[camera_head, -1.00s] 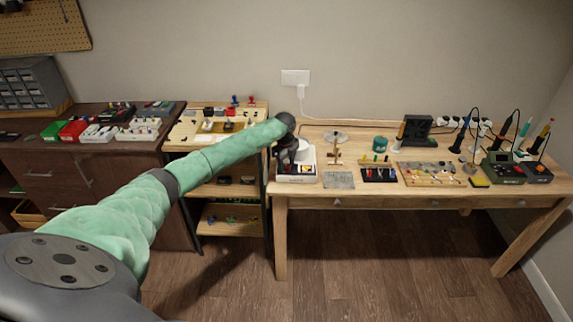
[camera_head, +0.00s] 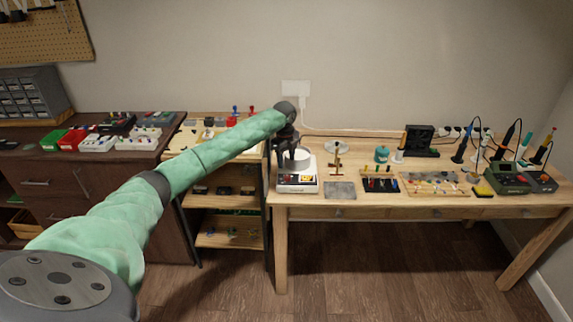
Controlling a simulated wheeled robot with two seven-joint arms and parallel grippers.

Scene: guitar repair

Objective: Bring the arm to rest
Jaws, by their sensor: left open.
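My left arm, in a green sleeve, reaches in from the lower left to the left end of the light wood workbench (camera_head: 345,212). Its black left gripper (camera_head: 291,166) points down over a small white scale (camera_head: 297,182) with a lit display. The fingers are apart, close to a white round container (camera_head: 301,156) on the scale. I cannot tell whether they touch it. My right gripper is not in view.
A grey metal plate (camera_head: 340,190), a wooden stand (camera_head: 337,158) and a rack of coloured tools (camera_head: 381,183) lie to the right. Soldering tools stand at the far right. A dark cabinet (camera_head: 80,180) and a shelf unit (camera_head: 228,190) are on the left.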

